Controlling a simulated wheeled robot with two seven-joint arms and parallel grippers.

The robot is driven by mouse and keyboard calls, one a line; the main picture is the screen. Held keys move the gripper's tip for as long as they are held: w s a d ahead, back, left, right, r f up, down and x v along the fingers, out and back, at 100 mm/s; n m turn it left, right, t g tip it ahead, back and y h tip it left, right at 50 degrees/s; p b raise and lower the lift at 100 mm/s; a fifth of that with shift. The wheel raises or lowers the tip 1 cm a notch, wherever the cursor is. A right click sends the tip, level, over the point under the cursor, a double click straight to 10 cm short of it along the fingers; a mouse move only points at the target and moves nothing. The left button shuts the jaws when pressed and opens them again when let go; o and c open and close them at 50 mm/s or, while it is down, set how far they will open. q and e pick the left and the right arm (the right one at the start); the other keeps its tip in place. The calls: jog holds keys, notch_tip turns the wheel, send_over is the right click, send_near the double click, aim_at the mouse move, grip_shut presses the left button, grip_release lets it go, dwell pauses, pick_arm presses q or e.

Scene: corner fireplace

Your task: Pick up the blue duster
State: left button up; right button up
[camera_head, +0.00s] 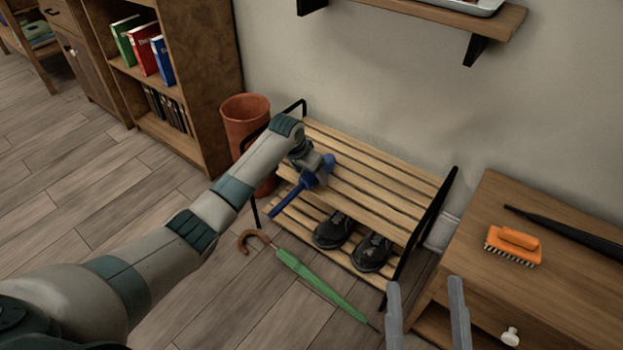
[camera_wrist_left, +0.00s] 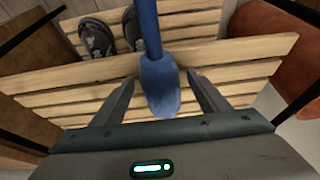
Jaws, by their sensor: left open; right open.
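The blue duster (camera_head: 289,198) lies on the top of the slatted wooden shoe rack (camera_head: 390,190), with its narrow end sticking out past the front edge. My left gripper (camera_head: 316,172) is over the rack at the duster's broad end. In the left wrist view my left gripper (camera_wrist_left: 160,78) is open, and the duster's broad end (camera_wrist_left: 161,88) lies between its fingers, with a gap on each side. Whether it touches the slats there is hard to tell.
Dark shoes (camera_head: 335,230) stand on the rack's lower shelf. A green umbrella (camera_head: 310,276) lies on the floor before it. A terracotta pot (camera_head: 245,115) stands left of the rack. An orange brush (camera_head: 514,244) lies on the cabinet (camera_head: 480,212) at right. A wall shelf (camera_head: 505,22) hangs above.

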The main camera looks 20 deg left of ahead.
pick_arm(q)
jog(key=shift+c, duration=0.5)
jog(key=c, duration=1.2)
jog(key=shift+r, duration=0.2)
jog(key=shift+r, duration=0.4)
jog(key=r+p, duration=0.1)
jog(key=r, duration=0.1)
jog(key=d+r+p, duration=0.1)
jog(key=shift+s+r, duration=0.15)
jog(key=shift+r, duration=0.2)
jog(key=shift+s+d+r+p, duration=0.45)
jog(key=shift+s+d+r, duration=0.5)
jog(key=shift+d, duration=0.65)
jog(key=shift+s+d+r+p, duration=0.4)
jog(key=shift+s+d+r, duration=0.25)
jog(key=shift+d+r, duration=0.7)
jog(key=shift+s+d+r+p, duration=0.45)
jog(key=shift+s+d+r, duration=0.35)
jog(key=shift+d, duration=1)
pick_arm(e)
jog(key=w+d+f+g+h, duration=0.1)
jog(key=f+g, duration=0.4)
jog(key=f, duration=0.2)
jog(key=w+d+f+g+h, duration=0.1)
jog(key=f+g, duration=0.3)
jog(key=f, duration=0.4)
jog(key=shift+w+f+g+h, duration=0.25)
jog(key=shift+w+g+h, duration=0.15)
jog(key=shift+w+h, duration=0.35)
jog(key=shift+s, duration=0.1)
